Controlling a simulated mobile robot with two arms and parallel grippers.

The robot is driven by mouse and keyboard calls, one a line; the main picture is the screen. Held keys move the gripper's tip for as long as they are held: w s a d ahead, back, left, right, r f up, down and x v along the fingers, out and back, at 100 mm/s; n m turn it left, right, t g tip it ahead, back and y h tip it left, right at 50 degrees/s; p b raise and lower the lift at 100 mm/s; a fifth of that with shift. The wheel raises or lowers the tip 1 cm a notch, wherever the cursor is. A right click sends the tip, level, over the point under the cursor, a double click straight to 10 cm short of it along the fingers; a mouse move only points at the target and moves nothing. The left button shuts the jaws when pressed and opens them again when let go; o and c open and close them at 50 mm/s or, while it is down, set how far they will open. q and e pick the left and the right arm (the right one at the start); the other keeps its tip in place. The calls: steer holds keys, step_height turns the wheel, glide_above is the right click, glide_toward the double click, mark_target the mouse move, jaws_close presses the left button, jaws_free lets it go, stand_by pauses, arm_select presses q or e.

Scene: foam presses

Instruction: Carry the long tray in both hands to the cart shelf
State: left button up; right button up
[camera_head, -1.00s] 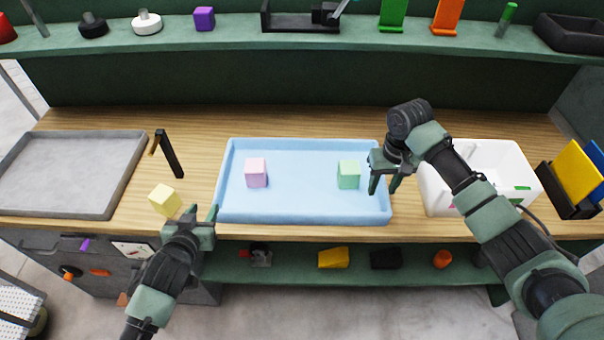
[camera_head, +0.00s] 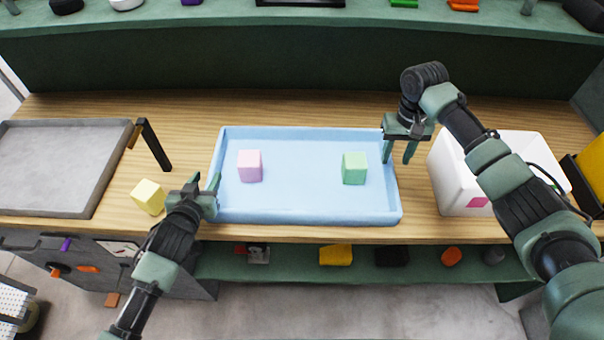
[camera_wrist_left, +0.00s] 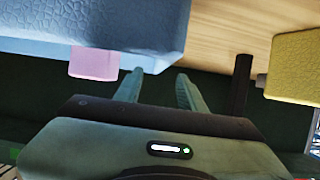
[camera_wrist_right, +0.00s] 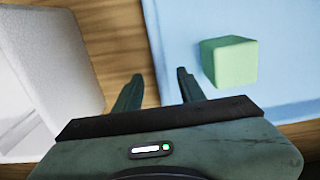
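The long tray (camera_head: 310,217) is light blue and lies flat on the wooden worktop. A pink cube (camera_head: 249,166) and a green cube (camera_head: 354,168) stand in it. My left gripper (camera_head: 205,182) is open at the tray's left wall; one finger is close to the wall. My right gripper (camera_head: 398,152) is open at the right wall. In the right wrist view, the tray edge (camera_wrist_right: 160,45) runs between its fingers (camera_wrist_right: 160,90). I cannot tell how deep the fingers reach. No cart shelf is clearly recognisable.
A yellow cube (camera_head: 148,197) and a black upright bracket (camera_head: 155,145) stand left of the tray, beside a grey tray (camera_head: 100,190). A white bin (camera_head: 452,180) stands close on the right. A green shelf (camera_head: 300,27) runs behind; a lower shelf (camera_head: 290,265) lies below the worktop.

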mark_target(212, 168)
arm_select(q)
steer(key=shift+x, duration=3.05)
arm_select(e)
steer(key=shift+f, duration=2.95)
arm_select(q)
steer(key=shift+s, duration=0.1)
jaws_close()
arm_select(e)
jaws_close()
steer(key=shift+w, duration=0.1)
